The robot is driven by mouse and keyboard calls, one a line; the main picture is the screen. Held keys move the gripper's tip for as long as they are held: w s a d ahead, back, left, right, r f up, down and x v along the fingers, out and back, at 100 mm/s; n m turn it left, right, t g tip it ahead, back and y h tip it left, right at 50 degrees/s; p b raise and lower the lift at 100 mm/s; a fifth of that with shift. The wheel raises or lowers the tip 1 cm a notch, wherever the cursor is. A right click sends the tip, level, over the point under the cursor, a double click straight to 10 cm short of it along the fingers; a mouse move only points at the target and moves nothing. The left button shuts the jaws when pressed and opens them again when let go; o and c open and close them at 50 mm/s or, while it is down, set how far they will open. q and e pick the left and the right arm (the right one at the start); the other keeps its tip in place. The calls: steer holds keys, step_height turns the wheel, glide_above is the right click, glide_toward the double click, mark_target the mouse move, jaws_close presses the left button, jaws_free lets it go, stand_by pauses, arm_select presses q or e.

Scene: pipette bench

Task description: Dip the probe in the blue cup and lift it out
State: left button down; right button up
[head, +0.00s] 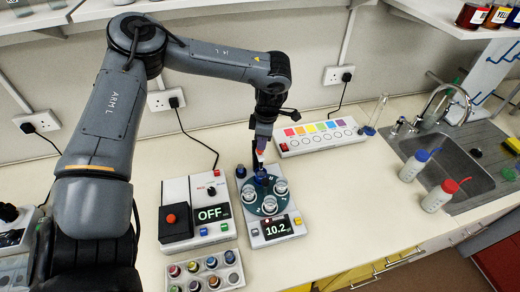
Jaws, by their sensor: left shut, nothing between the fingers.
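My left gripper (261,150) points down over the back of a white scale (270,234) that reads 10.2. It is shut and no held object is clear. A small red and white piece shows around its fingertips; I cannot tell whether this is the probe. Just below is a dark blue cup (261,178) at the back of the scale's round dark platform (267,207). The fingertips overlap the cup's top in the picture, so I cannot tell whether they touch or enter it. Several clear cups (280,187) stand on the same platform. My right gripper is out of view.
Left of the scale is a white device reading OFF (212,213), with a rack of small colored vials (206,271) in front. A color strip panel (320,135) stands behind. Wash bottles (412,166) and a sink (450,160) are at the right. The counter between is clear.

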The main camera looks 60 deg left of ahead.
arm_select(q)
step_height(320, 180, down, 5)
steer(key=b, duration=0.4)
steer(key=shift+f, duration=0.15)
steer(key=shift+r+p, duration=0.35)
steer(key=shift+w+d+r+b, duration=0.25)
steer(key=shift+w+d, duration=0.2)
steer(key=shift+w, duration=0.15)
steer(key=shift+w+d+r+b, duration=0.15)
steer(key=shift+w+d+r, duration=0.1)
steer(key=shift+w+d, duration=0.25)
steer(key=shift+w+a+r, duration=0.1)
steer(key=shift+w, duration=0.05)
step_height(320, 180, up, 11)
glide_above(262, 153)
steer(key=w+d, duration=0.3)
steer(key=shift+a+f+p, duration=0.15)
steer(key=shift+f+p, duration=0.05)
steer(key=shift+p, duration=0.2)
